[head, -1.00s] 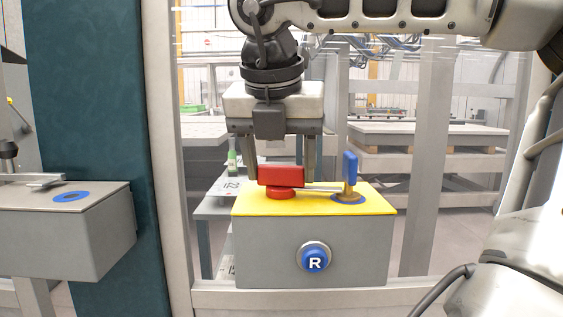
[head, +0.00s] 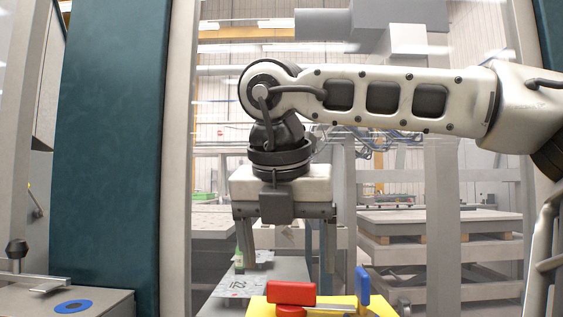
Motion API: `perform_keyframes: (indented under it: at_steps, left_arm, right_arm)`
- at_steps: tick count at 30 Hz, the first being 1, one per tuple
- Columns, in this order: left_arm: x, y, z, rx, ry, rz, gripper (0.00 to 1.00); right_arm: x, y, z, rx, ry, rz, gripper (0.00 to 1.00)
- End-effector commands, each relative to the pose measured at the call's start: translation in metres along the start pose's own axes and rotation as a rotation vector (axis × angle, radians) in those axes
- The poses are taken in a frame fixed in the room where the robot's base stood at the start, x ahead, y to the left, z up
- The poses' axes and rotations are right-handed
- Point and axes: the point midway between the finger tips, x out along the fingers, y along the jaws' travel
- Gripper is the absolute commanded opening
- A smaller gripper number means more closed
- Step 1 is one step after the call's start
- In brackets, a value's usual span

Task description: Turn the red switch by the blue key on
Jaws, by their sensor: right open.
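The red switch (head: 291,292) is a flat upright handle on a round base on the yellow-topped box (head: 258,307). Its handle lies left to right in the picture. The blue key (head: 362,285) stands upright at its right, with a metal bar between them. My right gripper (head: 288,268) points down just above the switch. Its fingers are open, apart to the left and right, with nothing between them. The lower part of the box is out of the frame. My left gripper is out of view.
Another grey box with a blue ring (head: 72,306) and a metal lever (head: 36,283) stands at the lower left. Upright grey posts (head: 440,210) stand behind, with stacked pallets (head: 440,240) beyond.

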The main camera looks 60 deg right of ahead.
Motion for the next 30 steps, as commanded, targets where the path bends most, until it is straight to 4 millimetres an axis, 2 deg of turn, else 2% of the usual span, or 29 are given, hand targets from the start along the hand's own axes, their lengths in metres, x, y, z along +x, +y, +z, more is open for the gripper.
perform_keyframes:
  at_steps: [1, 6, 12, 18, 30]
  left_arm:
    - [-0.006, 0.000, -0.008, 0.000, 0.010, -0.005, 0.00]
    - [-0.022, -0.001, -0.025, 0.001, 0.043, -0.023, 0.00]
    - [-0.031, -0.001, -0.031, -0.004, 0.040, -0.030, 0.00]
    - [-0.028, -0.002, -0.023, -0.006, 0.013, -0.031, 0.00]
    - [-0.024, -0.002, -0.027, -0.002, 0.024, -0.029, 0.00]
  right_arm:
    - [-0.017, 0.001, 0.002, 0.000, -0.001, 0.003, 0.82]
    - [-0.059, 0.001, 0.002, 0.001, 0.000, 0.001, 0.82]
    - [-0.096, 0.000, 0.001, 0.001, 0.000, -0.001, 0.82]
    - [-0.111, 0.000, 0.001, 0.001, 0.000, -0.002, 0.82]
    - [-0.113, 0.000, 0.000, 0.002, 0.000, -0.002, 0.82]
